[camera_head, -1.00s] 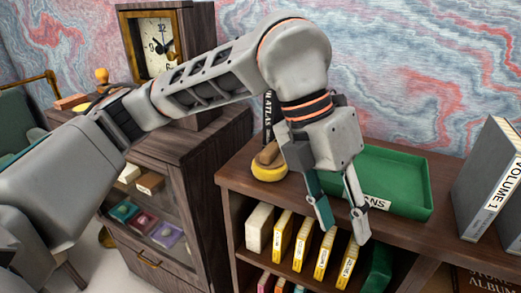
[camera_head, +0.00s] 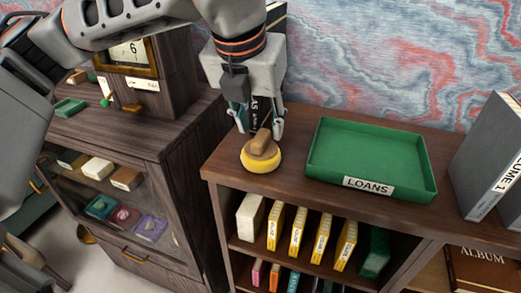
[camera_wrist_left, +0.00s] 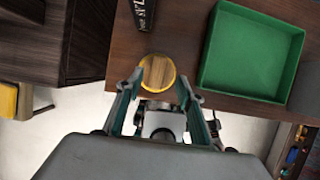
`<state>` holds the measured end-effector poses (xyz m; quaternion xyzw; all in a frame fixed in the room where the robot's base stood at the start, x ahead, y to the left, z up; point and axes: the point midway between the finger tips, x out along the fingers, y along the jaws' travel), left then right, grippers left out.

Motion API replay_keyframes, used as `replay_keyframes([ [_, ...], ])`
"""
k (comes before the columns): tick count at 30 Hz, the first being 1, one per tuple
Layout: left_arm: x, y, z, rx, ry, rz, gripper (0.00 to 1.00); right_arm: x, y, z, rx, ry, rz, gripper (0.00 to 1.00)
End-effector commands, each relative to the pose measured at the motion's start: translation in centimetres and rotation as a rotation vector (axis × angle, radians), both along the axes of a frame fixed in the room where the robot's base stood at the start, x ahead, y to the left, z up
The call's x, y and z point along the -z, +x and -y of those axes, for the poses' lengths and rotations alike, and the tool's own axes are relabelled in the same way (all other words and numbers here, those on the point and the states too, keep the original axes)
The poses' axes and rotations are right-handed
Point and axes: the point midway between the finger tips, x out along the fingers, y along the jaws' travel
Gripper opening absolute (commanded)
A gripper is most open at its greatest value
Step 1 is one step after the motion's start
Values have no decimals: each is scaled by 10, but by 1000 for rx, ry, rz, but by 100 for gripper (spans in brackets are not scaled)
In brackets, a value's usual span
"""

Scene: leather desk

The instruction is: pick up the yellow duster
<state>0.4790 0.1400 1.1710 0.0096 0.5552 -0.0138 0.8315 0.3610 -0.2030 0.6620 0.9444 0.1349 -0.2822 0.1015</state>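The yellow duster (camera_head: 261,163) is a round yellow pad with a brown wooden handle. It lies on the left end of the brown shelf top, left of the green tray. My left gripper (camera_head: 259,127) is open and empty, pointing down at the duster's handle from behind and above. In the left wrist view the duster (camera_wrist_left: 156,72) shows just ahead of and between the spread fingertips of the left gripper (camera_wrist_left: 160,79). I cannot tell whether a finger touches it. My right gripper is not in view.
The green LOANS tray (camera_head: 372,155) stands to the right on the shelf top (camera_head: 295,187). A dark upright book (camera_head: 264,108) is behind the gripper. Grey volumes (camera_head: 487,165) stand far right. A dark cabinet (camera_head: 150,140) is left, with a gap between.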

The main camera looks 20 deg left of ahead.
Motion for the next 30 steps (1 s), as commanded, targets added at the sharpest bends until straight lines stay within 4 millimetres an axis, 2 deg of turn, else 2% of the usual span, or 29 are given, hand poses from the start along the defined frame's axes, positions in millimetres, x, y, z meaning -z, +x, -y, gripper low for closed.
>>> replay_keyframes([
  [6, 28, 8, -3, 0, -1, -3, 38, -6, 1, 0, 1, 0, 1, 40],
  [16, 35, 12, -2, 0, 0, -1, 38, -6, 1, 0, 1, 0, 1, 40],
  [17, 35, 12, -2, 0, 0, -1, 35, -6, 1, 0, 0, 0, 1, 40],
  [21, 35, 12, -2, 0, 0, -1, 0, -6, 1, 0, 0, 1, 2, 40],
  [30, 34, 12, -2, 0, -1, 0, 0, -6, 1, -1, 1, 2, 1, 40],
])
